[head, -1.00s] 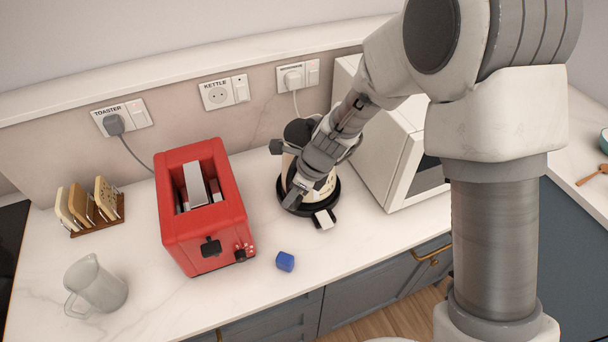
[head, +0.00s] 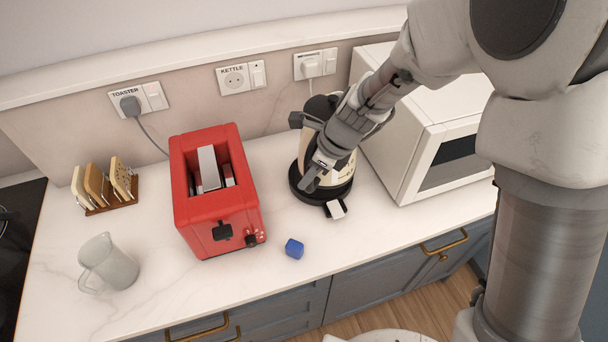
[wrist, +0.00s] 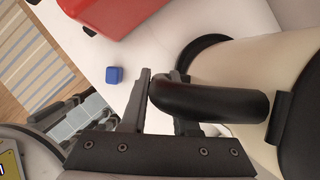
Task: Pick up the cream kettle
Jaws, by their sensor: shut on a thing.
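The cream kettle (head: 342,165), with a black lid and black handle, is at its round black base (head: 345,196) between the toaster and the microwave. My gripper (head: 316,180) is shut on its black handle (wrist: 215,101), on the kettle's front side. In the wrist view my gripper's fingers (wrist: 160,88) lie at the handle's end, and the cream body fills the right side. The kettle looks upright or nearly so. My gripper and wrist hide part of it, and I cannot clearly see any gap beneath it.
A red toaster (head: 218,215) stands to the left and a white microwave (head: 415,140) close to the right. A blue cube (head: 294,248) lies in front. A glass jug (head: 108,263) and a toast rack (head: 105,188) are farther left. The kettle socket (head: 235,80) is empty.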

